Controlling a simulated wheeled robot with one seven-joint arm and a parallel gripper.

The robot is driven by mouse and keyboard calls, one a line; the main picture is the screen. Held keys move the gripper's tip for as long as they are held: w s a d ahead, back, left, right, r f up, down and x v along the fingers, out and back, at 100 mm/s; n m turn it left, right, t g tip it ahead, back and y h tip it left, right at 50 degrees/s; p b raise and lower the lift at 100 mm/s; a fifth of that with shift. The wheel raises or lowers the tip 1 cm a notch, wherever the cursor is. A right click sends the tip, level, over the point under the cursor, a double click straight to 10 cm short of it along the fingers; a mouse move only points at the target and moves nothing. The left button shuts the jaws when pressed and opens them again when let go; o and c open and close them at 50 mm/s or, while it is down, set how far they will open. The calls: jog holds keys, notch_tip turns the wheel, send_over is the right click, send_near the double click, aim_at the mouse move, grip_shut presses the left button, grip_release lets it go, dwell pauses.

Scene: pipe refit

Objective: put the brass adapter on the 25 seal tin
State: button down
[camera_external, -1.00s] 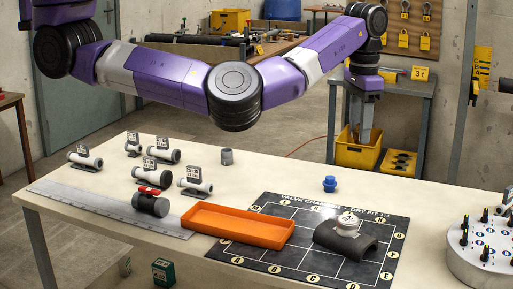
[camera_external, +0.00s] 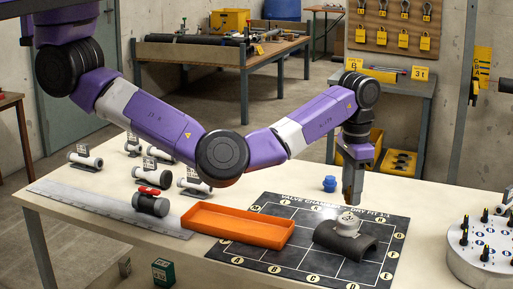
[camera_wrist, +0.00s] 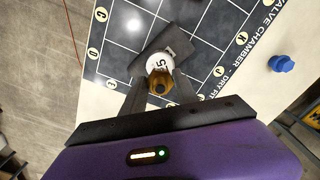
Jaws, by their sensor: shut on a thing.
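The white 25 seal tin (camera_external: 347,226) sits on a dark curved pipe saddle (camera_external: 345,241) on the black dry-fit mat. In the wrist view the tin (camera_wrist: 158,62) shows its "25" label just beyond my fingers. My gripper (camera_external: 352,200) points down directly above the tin, close to its top. It is shut on the brass adapter (camera_wrist: 160,83), a brown-gold piece with a dark hole, which overlaps part of the tin in the wrist view. I cannot tell whether the adapter touches the tin. In the external view the adapter is hard to make out between the fingers.
A blue cap (camera_external: 330,184) stands near the mat's far edge. An orange tray (camera_external: 238,226) lies to the left. A red-handled valve (camera_external: 151,202) and several grey fittings are further left. A round grey rack (camera_external: 485,255) stands at the right edge.

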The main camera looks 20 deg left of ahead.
jog(key=shift+f, duration=2.15)
jog(key=c, duration=0.9)
grip_release()
jog(key=shift+f, duration=0.15)
jog(key=shift+c, duration=0.2)
notch_tip(320, 180, up, 12)
jog(key=shift+r+p, duration=0.15)
jog(key=shift+p, duration=0.95)
